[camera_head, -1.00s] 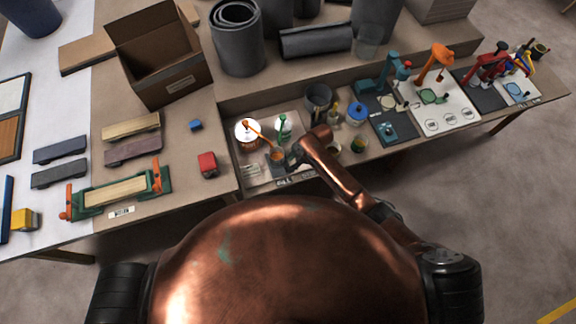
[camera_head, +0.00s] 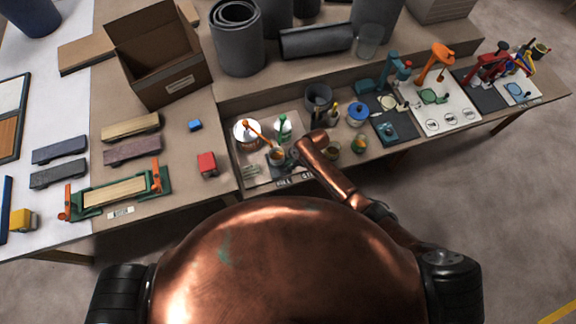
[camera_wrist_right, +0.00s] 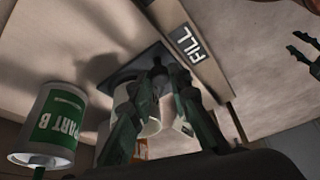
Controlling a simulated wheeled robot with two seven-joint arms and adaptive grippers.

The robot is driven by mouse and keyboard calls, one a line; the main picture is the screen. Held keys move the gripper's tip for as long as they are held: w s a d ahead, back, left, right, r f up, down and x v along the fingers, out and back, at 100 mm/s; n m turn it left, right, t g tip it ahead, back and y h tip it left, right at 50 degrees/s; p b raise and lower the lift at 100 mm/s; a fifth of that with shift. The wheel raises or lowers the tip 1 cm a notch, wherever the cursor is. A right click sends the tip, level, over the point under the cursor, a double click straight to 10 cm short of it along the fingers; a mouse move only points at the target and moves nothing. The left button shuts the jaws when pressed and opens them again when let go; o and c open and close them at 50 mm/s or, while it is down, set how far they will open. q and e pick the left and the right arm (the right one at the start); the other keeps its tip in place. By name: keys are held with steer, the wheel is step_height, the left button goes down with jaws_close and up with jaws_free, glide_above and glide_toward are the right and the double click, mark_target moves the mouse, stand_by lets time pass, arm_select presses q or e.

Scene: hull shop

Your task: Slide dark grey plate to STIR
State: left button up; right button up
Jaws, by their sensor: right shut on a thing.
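The dark grey plate (camera_wrist_right: 128,73) shows in the right wrist view, beside the FILL label (camera_wrist_right: 187,42). A pale cup (camera_wrist_right: 148,124) stands on it, partly behind my fingers. In the head view the cup (camera_head: 277,155) has something orange inside, and the plate is mostly hidden. My right gripper (camera_wrist_right: 162,78) is shut at a dark upright part at the plate's edge; the exact grip is hard to see. In the head view my right gripper (camera_head: 291,156) is just right of the cup. The small label at STIR cannot be read. My left gripper is not in view.
A PART B tin (camera_wrist_right: 52,125) stands near the plate, with a white tin (camera_head: 247,133) left of it. A dark pot (camera_head: 318,98) and a blue-lidded tin (camera_head: 357,114) stand behind my right arm. A dark claw-like shape (camera_wrist_right: 300,52) at the wrist view's right is unclear.

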jaws_close()
steer(key=w+d, duration=0.1)
steer(key=d, duration=0.3)
steer(key=w+d, duration=0.1)
steer(key=d, duration=0.3)
steer(key=w+d, duration=0.2)
steer(key=d, duration=0.2)
steer(key=o, duration=0.7)
jaws_free()
steer(key=shift+o, duration=0.6)
steer(key=shift+a, duration=0.1)
steer(key=v, duration=1.2)
